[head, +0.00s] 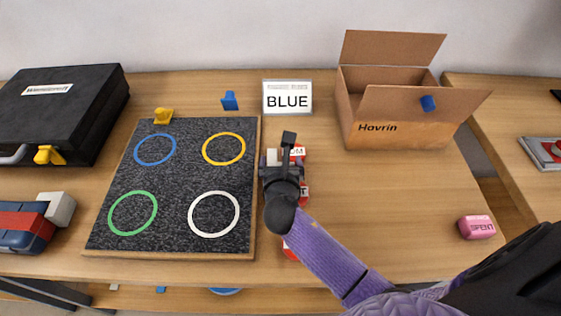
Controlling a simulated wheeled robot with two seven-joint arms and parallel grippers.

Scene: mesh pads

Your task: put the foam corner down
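No thing can be surely named as the foam corner. Small pieces of a similar look are a yellow one (163,116) at the board's back edge, a blue one (229,100) behind the board, a blue one (428,103) at the box's front flap and a yellow one (48,155) at the black case. My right gripper (285,156) is over the table just right of the board, its arm coming from the lower right. A small pale patch (271,157) shows beside its fingers; whether it is held is unclear. My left gripper is not in view.
The dark mesh board (181,198) bears blue, yellow, green and white rings. Red labelled things (299,152) lie partly hidden under my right arm. A BLUE sign (287,98), an open carton (408,134), a black case (95,110) and a pink SPENT block (477,227) stand around.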

